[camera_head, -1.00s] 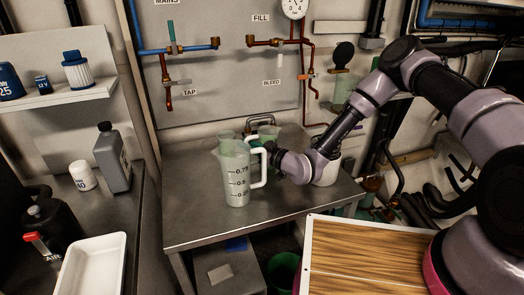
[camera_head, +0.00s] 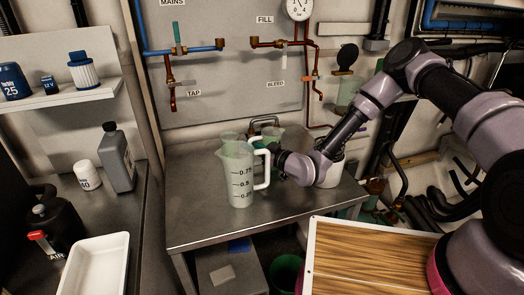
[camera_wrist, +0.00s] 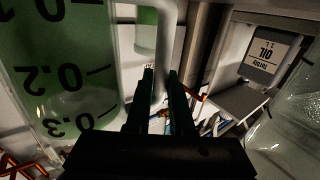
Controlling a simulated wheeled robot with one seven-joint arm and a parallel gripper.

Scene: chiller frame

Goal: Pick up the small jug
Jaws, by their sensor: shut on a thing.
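A tall measuring jug (camera_head: 238,178) with a white handle and marks up to 0.75 stands upright at the front of the steel bench. Behind it, a smaller green-tinted jug (camera_head: 272,137) is partly hidden. In the wrist view, a jug marked 0.1 to 0.3 (camera_wrist: 68,75), with green contents, fills the left side close by; I take it to be the small jug. Its pale handle runs down between the fingers of my gripper (camera_wrist: 160,80), which is shut on it. In the head view my gripper (camera_head: 277,158) is just behind the tall jug's handle, its fingertips mostly hidden.
Another clear vessel (camera_head: 230,137) stands behind the tall jug. A white container (camera_head: 331,170) is beside my wrist at the right. Pipes and valves line the wall behind. A white tray (camera_head: 95,266) lies at the lower left. The bench's front left is clear.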

